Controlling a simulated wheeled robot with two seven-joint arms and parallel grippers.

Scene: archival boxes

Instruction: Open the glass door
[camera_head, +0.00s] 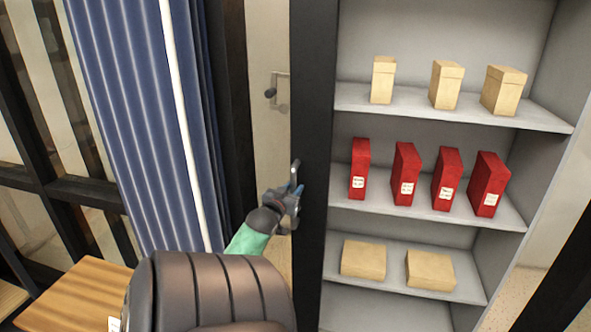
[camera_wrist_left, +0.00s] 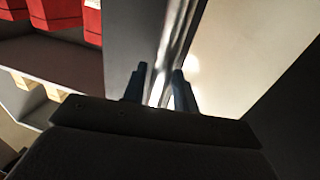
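The glass door's dark upright frame (camera_head: 314,110) runs down the middle of the head view, left of the shelves. Its glass cannot be clearly made out. A metallic upright handle (camera_head: 296,172) stands at the frame's left edge. My left gripper (camera_head: 293,194) is at the handle's lower part. In the left wrist view, the fingers of my left gripper (camera_wrist_left: 160,85) stand a little apart on either side of the shiny handle bar (camera_wrist_left: 172,52), which fills the gap; they look shut on it. Whether the door stands ajar cannot be told. My right gripper is not in view.
Grey shelves (camera_head: 420,103) hold beige boxes (camera_head: 448,84) and red boxes (camera_head: 404,173). A blue curtain (camera_head: 140,110) hangs at the left. A wooden surface (camera_head: 75,295) is at lower left. Another handle (camera_head: 278,88) shows on the pale surface behind the frame.

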